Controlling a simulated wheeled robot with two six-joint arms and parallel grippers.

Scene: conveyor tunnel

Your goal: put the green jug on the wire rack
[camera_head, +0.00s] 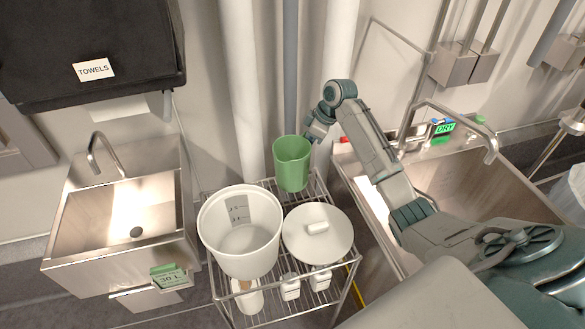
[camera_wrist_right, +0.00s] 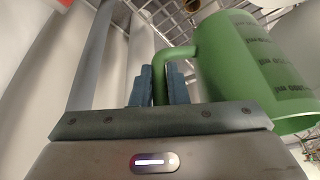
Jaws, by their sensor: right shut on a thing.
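The green jug (camera_head: 292,163) is upright at the back of the wire rack (camera_head: 345,264), behind the white bucket and the round lid. I cannot tell whether its base touches the rack or is just above it. My right gripper (camera_head: 312,138) is at the jug's upper right side. In the right wrist view its two blue fingers (camera_wrist_right: 161,88) are closed around the jug's handle (camera_wrist_right: 162,62), with the jug body (camera_wrist_right: 255,70) to the right. My left gripper is not in view.
A white bucket (camera_head: 240,235) and a white lid (camera_head: 318,234) fill most of the rack's top, with white bottles (camera_head: 290,287) below. Pipes (camera_head: 240,90) stand behind. Sinks flank the rack at left (camera_head: 60,240) and right (camera_head: 500,190). A faucet (camera_head: 455,108) rises near my right arm.

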